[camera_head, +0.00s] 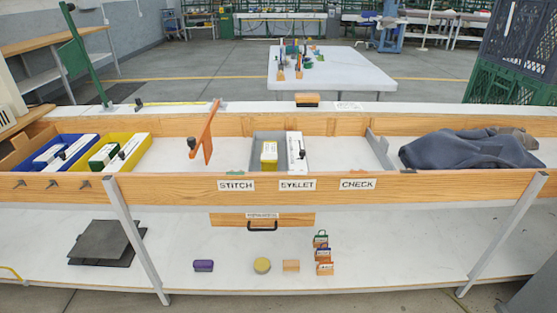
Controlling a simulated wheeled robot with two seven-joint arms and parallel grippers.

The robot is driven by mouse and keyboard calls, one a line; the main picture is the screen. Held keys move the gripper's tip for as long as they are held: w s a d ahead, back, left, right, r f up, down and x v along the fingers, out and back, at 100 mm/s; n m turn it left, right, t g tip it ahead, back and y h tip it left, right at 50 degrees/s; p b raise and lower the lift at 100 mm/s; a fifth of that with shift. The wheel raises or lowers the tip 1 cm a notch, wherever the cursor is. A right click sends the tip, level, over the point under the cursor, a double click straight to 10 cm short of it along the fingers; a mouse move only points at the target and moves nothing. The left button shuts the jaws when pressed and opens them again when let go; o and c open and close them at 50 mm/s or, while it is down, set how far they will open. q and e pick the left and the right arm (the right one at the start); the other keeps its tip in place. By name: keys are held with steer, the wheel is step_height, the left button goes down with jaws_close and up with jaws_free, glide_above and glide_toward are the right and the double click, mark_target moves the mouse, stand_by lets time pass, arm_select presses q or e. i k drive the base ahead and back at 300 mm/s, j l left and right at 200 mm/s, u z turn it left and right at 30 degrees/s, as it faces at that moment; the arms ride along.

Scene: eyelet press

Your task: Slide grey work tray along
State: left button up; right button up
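The grey work tray (266,136) sits in the long wooden trough, behind the front rail, around the EYELET label (297,185) and to the right of the STITCH label (236,186). It holds a yellow block (269,153) on the left and a white block with a dark knob (298,152) on the right. The CHECK label (357,184) is farther right on the rail. The tray's lower front is hidden by the rail. Neither of my grippers is in view.
An orange upright board (206,134) stands left of the tray; a grey bracket (379,149) stands to the right. White trough floor (340,153) is clear between tray and bracket. A dark cloth (470,150) lies far right. Blue (36,146) and yellow (134,162) bins stand left.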

mark_target(290, 143)
steer(key=i+u, duration=0.5)
steer(key=i+l+u, duration=0.3)
steer(key=u, duration=0.15)
steer(key=i, duration=0.1)
